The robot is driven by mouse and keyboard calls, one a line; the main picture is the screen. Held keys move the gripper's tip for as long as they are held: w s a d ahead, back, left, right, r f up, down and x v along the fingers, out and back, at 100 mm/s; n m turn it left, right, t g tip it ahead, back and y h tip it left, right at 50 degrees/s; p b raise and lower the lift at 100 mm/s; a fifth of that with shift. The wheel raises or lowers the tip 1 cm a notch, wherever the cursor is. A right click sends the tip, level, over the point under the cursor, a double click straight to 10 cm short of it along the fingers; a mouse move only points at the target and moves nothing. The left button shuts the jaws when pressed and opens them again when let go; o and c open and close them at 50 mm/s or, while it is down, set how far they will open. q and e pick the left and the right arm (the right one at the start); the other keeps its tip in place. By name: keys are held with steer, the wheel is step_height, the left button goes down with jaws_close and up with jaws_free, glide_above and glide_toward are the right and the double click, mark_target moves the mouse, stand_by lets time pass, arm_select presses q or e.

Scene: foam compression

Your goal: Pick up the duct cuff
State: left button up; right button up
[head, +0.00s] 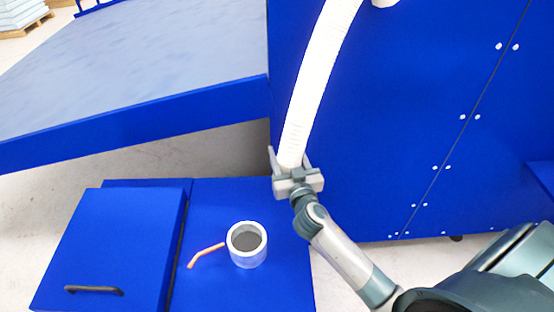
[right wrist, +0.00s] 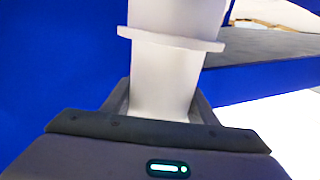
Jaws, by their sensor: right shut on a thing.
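The duct cuff (right wrist: 160,85) is a smooth white piece with a flange ring, at the lower end of a white ribbed hose (head: 318,70). The hose hangs down in front of a blue cabinet in the head view. My right gripper (head: 290,161) is shut on the cuff, with one finger on each side of it. In the right wrist view the cuff rises from between the fingers (right wrist: 155,100), and the gripper body hides its lower end. My left gripper is not in view.
A low blue box with a flat lid (head: 120,240) and black handle stands at the lower left. On its top are a round white-rimmed port (head: 247,258) with a dark inside and an orange lever (head: 205,252). A blue-edged table (head: 150,125) lies behind; a tall blue cabinet (head: 400,130) stands right.

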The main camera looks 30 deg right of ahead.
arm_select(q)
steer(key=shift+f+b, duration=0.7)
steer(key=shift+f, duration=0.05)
arm_select(e)
steer(key=s+d+r, duration=0.5)
steer(key=s+d, duration=0.1)
steer(key=shift+s+r, duration=0.2)
steer(key=shift+s, duration=0.05)
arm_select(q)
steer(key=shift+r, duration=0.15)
